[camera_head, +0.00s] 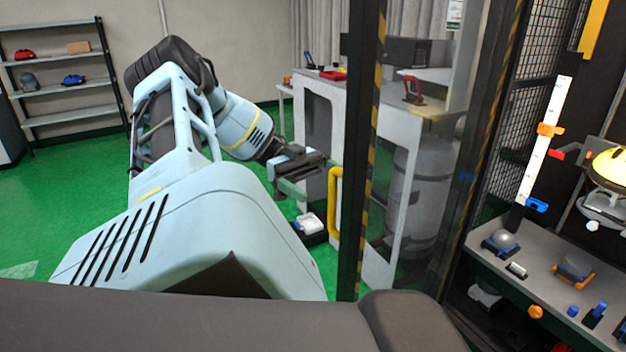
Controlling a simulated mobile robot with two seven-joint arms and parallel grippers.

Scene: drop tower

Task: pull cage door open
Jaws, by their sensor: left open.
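The cage door (358,150) shows as a dark upright frame with yellow-and-black striped tape and a clear panel, right of the middle. A yellow handle (334,200) is fixed on the left side of its upright. My left gripper (318,168) is open, just left of and near the top of the handle. I cannot tell whether the fingers touch the handle or are around it. My left arm comes in from the left and fills much of the view. My right gripper does not show.
A black mesh cage wall (541,75) stands at the right, beside a white scale with orange and blue markers. A grey bench (540,275) with small parts is at lower right. A white cabinet (316,115) stands behind. Green floor is free at the left.

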